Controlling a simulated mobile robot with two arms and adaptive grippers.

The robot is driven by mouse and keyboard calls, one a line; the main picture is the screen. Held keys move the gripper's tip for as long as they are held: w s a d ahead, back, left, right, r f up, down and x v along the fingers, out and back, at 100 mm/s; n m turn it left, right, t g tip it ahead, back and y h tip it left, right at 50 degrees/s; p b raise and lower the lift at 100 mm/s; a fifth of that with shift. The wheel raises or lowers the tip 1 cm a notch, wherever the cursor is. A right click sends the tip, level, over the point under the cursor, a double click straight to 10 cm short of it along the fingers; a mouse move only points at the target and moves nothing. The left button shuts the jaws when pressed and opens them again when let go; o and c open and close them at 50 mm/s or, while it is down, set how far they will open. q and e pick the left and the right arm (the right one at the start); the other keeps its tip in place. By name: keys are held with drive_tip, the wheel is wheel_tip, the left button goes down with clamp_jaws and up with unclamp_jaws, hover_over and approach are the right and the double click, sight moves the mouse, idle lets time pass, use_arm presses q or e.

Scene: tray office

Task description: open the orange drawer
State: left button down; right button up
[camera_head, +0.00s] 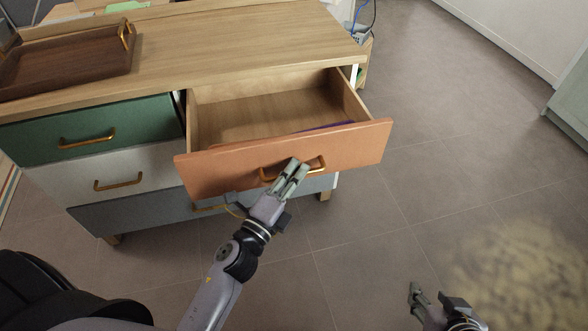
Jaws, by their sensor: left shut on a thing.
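The orange drawer (225,170) is pulled well out from the top right of the wooden cabinet (270,38), and its inside shows. A purple thing (325,127) lies inside, just behind the front panel. My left gripper (298,166) is at the brass handle (268,174) on the drawer front and is shut on it. Its fingers hide the middle of the handle. My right gripper (428,291) is low at the lower right, over the floor and away from the cabinet. The gap between its fingers is hard to judge.
A green drawer (125,115) and a white drawer (140,170) are closed at the left. A grey-blue drawer (130,213) is at the bottom. A dark wooden tray (70,68) sits on the cabinet top. The floor (440,130) at the right is clear.

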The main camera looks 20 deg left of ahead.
use_arm(q)
drive_tip(key=shift+f, duration=0.1)
drive_tip(key=c, duration=1.7)
unclamp_jaws()
drive_tip(key=v, duration=1.2)
